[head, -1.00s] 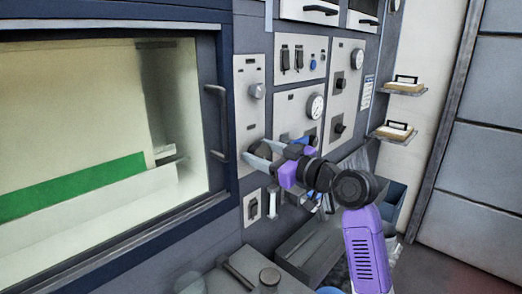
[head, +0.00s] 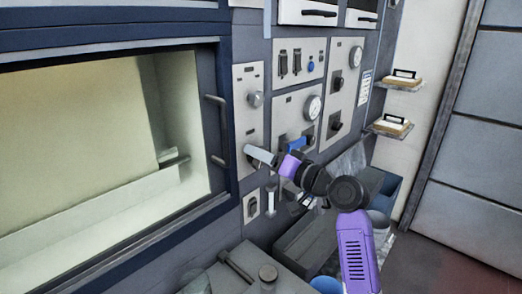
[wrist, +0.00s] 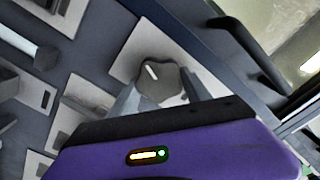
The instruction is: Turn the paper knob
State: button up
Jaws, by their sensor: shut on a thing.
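The knob (wrist: 166,88), dark grey and lobed with a white pointer mark, sits on a pale panel plate in the wrist view. I take it to be the paper knob; no label is readable. My gripper (wrist: 161,95) is shut on it, with one finger on each side. In the head view my gripper (head: 258,154) reaches the lower part of the narrow left panel (head: 242,128), right of the window. There the fingers show nearly edge-on, one over the other, and the knob is hidden behind them.
A lighter knob (head: 256,99) is higher on the same panel. The window's bar handle (head: 217,130) stands out just left of my gripper. Switches, a round gauge (head: 312,107) and a blue handle (head: 297,143) are to the right. A grey bench (head: 245,268) lies below.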

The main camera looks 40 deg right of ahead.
jog(key=shift+m+p, duration=0.35)
jog(key=shift+m, duration=0.25)
jog(key=shift+d, duration=0.1)
jog(key=o, duration=1.4)
jog(key=s+b, duration=0.1)
jog(key=s, duration=0.6)
jog(key=shift+s+d+b, duration=0.15)
jog(key=shift+s+b, duration=0.25)
